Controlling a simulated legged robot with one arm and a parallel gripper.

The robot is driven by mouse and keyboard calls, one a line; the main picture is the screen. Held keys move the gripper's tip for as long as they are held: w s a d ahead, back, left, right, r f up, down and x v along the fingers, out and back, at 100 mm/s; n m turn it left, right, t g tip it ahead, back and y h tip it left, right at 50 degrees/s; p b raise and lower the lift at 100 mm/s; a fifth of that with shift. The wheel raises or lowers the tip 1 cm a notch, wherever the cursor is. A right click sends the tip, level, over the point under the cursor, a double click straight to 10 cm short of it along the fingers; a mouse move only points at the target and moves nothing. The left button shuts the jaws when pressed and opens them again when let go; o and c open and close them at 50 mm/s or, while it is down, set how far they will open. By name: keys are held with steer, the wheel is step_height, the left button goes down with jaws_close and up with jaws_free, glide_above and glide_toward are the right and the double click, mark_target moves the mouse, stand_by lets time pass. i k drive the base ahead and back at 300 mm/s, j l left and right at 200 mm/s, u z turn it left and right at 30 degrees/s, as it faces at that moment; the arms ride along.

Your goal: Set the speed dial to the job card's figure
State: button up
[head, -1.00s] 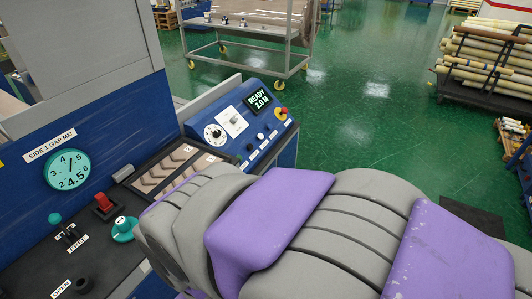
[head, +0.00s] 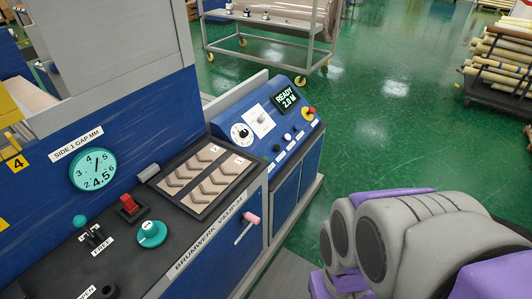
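On the sloped blue console, a round white dial (head: 241,133) with a dark centre knob sits at the left; its figures are too small to read. I cannot tell for sure that it is the speed dial. A white plate (head: 260,121) with a small round fitting is beside it. A screen (head: 287,99) above reads "READY 2.0 M". I cannot make out a job card with a readable figure. My gripper is not in view; only grey and purple links of my arm show at the lower right, apart from the console.
A teal gauge (head: 93,170) labelled "SIDE 1 GAP MM" shows 4.5. A red switch (head: 130,204), a teal knob (head: 151,234) and a chevron sample tray (head: 206,178) are on the near bench. A red-yellow button (head: 309,112) is on the console. Green floor (head: 370,140) is open behind.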

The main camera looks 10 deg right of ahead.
mark_target(244, 132)
steer(key=i+l, duration=0.15)
steer(key=i, duration=0.25)
steer(key=i+l+u, duration=0.1)
steer(key=i, duration=0.35)
steer(key=i+l+u, duration=0.1)
steer(key=i, duration=0.3)
steer(key=l, duration=0.1)
